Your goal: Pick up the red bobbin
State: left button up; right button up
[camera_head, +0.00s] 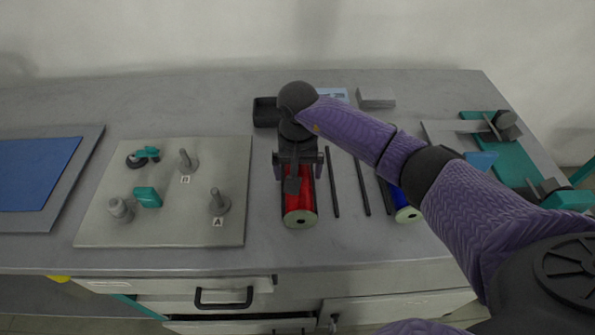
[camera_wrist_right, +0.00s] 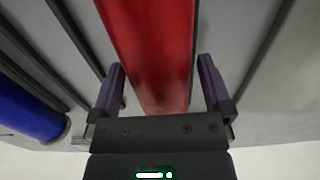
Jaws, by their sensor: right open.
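The red bobbin (camera_head: 299,203) lies on the grey table in the head view, its round pale end facing the front edge. My right gripper (camera_head: 298,172) is above it, pointing down, and hides its far part. In the right wrist view the red bobbin (camera_wrist_right: 152,50) runs between the two fingers of my right gripper (camera_wrist_right: 165,85). The fingers are open, one on each side, with a gap visible beside the bobbin. I cannot tell whether either finger touches it. My left gripper is not in view.
A blue bobbin (camera_head: 406,213) lies to the right, partly behind my arm. Thin dark rods (camera_head: 361,187) lie between the bobbins. A grey board with pegs (camera_head: 232,160) is at left. A black box (camera_head: 265,111) and a grey block (camera_head: 375,98) stand behind.

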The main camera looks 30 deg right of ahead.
jog(key=c, duration=1.3)
